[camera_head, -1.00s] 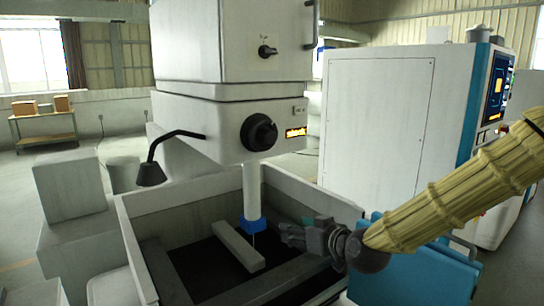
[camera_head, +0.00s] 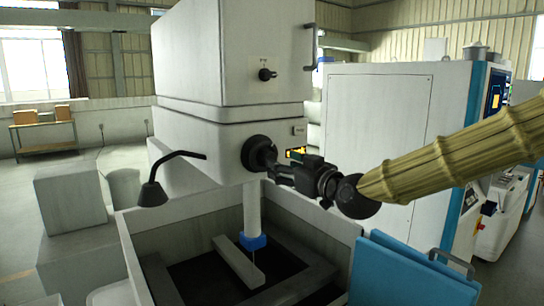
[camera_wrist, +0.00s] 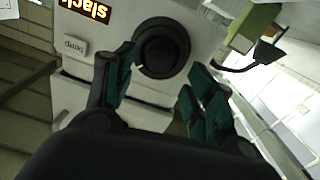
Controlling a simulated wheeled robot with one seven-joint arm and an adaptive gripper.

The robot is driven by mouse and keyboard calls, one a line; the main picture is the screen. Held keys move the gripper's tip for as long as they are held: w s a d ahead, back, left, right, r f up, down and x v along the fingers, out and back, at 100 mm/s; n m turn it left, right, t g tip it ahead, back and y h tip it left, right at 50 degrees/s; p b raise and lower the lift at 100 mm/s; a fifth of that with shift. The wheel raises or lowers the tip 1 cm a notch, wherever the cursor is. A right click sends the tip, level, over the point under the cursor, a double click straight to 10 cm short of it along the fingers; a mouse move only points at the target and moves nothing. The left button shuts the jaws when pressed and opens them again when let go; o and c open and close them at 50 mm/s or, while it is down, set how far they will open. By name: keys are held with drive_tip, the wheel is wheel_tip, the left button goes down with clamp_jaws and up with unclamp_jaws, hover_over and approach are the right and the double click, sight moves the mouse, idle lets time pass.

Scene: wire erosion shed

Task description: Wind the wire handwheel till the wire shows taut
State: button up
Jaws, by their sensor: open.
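The black wire handwheel (camera_head: 259,152) is on the front of the white machine head. In the wrist view the handwheel (camera_wrist: 162,48) lies just beyond and between the fingertips. My gripper (camera_head: 277,166) is in front of the wheel, and its fingers overlap the wheel's lower right edge in the head view. In the wrist view my gripper (camera_wrist: 160,78) is open, with its green pads apart and nothing between them. I cannot tell whether a finger touches the wheel. The small display (camera_wrist: 88,10) reads "slack" in yellow letters; in the head view the display (camera_head: 296,152) is partly covered.
A small knob (camera_head: 267,74) sits higher on the machine. A black lamp (camera_head: 155,192) on a bent arm juts out to the left. Below is the open tank (camera_head: 190,215) with a bar inside. Blue panels (camera_head: 400,270) stand at the lower right.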

sight(265, 156)
drive_tip(key=p+x, duration=0.2)
drive_tip(key=x, duration=0.4)
drive_tip(key=shift+p, duration=0.35)
drive_tip(key=shift+w+a, duration=0.1)
drive_tip(key=shift+w, duration=0.05)
drive_tip(key=shift+c, duration=0.5)
drive_tip(key=c, duration=0.9)
